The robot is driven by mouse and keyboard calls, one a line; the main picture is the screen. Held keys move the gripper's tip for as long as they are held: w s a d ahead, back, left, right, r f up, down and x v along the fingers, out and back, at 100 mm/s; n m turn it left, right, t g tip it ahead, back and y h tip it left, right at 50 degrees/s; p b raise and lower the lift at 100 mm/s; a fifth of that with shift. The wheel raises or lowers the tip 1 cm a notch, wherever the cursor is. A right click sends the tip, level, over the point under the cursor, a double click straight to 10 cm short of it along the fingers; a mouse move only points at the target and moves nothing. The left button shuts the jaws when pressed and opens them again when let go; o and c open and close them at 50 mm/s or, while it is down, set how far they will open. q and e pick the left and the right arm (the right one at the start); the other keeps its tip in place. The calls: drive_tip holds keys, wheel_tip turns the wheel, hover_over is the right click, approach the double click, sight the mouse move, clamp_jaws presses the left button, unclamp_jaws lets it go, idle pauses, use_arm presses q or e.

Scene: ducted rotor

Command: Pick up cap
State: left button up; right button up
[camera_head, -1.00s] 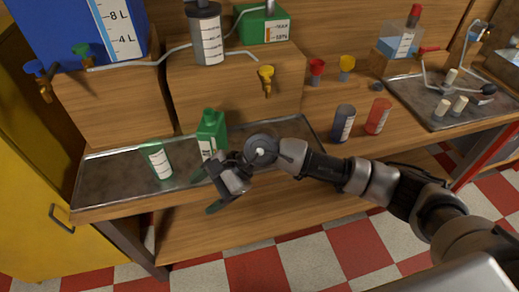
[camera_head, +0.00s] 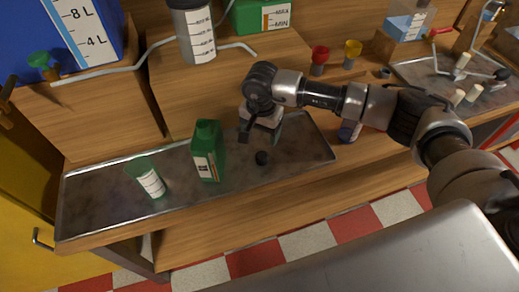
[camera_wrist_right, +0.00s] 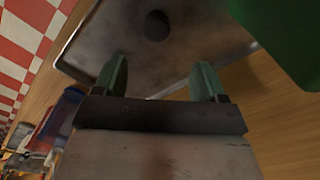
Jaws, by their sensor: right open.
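A small dark round cap (camera_head: 262,158) lies on the metal tray (camera_head: 100,208), just right of the green jug (camera_head: 207,152). In the right wrist view the cap (camera_wrist_right: 157,25) lies beyond the fingertips, roughly centred between them. My right gripper (camera_head: 260,136) is open and empty, just behind and above the cap. In the wrist view its two green fingers (camera_wrist_right: 161,78) are spread apart, and neither touches the cap. Part of the right gripper is hidden by its own wrist in the head view. My left gripper is not in view.
The green jug stands close left of the cap, and its green side (camera_wrist_right: 285,35) shows in the wrist view. A green-rimmed beaker (camera_head: 148,178) stands farther left. A wooden box (camera_head: 190,95) rises behind the tray. The tray's right part is bare.

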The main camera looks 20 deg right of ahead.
sight(262, 155)
drive_tip(key=f, duration=0.3)
drive_tip(key=shift+s+f+p, duration=0.25)
drive_tip(key=shift+f+p, duration=0.05)
drive_tip(key=shift+f, duration=0.25)
wheel_tip(262, 155, down, 4)
drive_tip(key=shift+s+f+p, duration=0.15)
drive_tip(key=shift+p, duration=0.8)
drive_tip(key=shift+f, duration=0.5)
drive_tip(key=shift+c, duration=1.3)
drive_tip(key=c, duration=0.8)
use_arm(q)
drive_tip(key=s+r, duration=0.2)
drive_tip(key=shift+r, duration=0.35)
use_arm(e)
drive_tip(key=shift+o, duration=0.2)
drive_tip(key=shift+r, duration=0.1)
